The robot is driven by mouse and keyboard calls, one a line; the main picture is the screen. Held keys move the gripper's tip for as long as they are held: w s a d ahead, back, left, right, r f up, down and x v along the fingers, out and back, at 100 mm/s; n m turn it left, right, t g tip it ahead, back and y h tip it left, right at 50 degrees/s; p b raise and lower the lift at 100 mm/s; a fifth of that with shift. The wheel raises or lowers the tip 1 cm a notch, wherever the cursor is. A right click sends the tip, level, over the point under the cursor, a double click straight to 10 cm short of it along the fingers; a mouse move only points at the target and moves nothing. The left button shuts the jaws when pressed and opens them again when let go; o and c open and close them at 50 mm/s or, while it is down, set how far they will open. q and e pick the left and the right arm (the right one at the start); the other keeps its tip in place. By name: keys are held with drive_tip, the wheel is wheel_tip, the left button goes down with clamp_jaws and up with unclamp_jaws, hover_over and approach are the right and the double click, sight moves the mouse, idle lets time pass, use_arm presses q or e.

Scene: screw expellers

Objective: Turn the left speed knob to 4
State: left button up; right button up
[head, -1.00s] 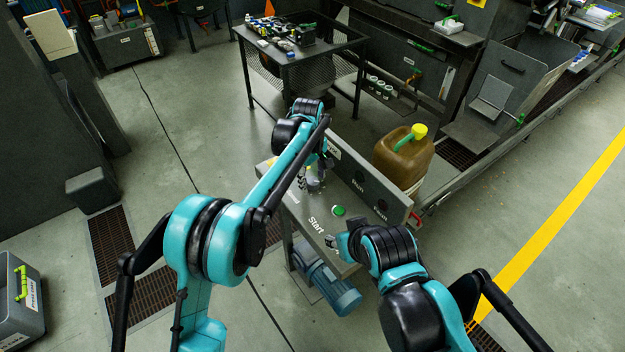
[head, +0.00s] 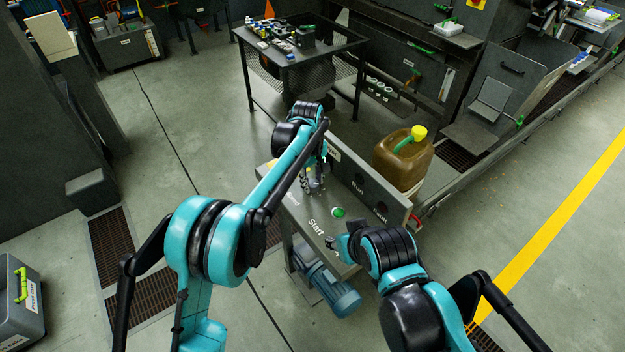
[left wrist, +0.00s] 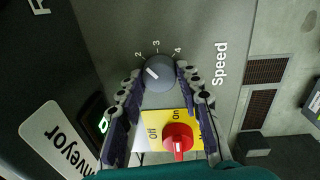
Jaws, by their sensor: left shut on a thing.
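The left speed knob (left wrist: 159,73) is a round grey dial with a white pointer line, on the dark panel beside the word "Speed" in the left wrist view. The digits 2, 3 and 4 arc around its far side. The pointer line slants to the upper left, near the 2 side and away from the 4. My left gripper (left wrist: 158,78) is shut on the knob, one finger at each side. In the head view the left gripper (head: 314,184) is over the panel and hides the knob. My right gripper (head: 331,243) is near the "Start" label; its fingers are too small to read.
A red rotary switch (left wrist: 178,138) on a yellow Off/On plate sits close to the left gripper's fingers. A green button (head: 338,212) is on the control panel (head: 296,213). A brown jug (head: 403,157) stands behind it, and a blue motor (head: 338,295) is below.

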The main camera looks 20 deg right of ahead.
sight(311, 181)
use_arm(q)
drive_tip(key=m+p, duration=0.1)
drive_tip(key=m, duration=0.7)
drive_tip(key=shift+w+g+p, duration=0.1)
drive_tip(key=shift+g+p, duration=0.2)
drive_tip(key=shift+p, duration=0.1)
drive_tip(key=m, duration=0.4)
drive_tip(key=shift+p, duration=0.35)
drive_tip(key=m, duration=0.4)
drive_tip(key=shift+d, duration=0.1)
drive_tip(key=shift+m, duration=0.5)
drive_tip(key=o, duration=1.2)
drive_tip(key=shift+c, duration=0.2)
wheel_tip(311, 181, up, 12)
drive_tip(key=shift+w+a, duration=0.2)
drive_tip(key=shift+w, duration=0.15)
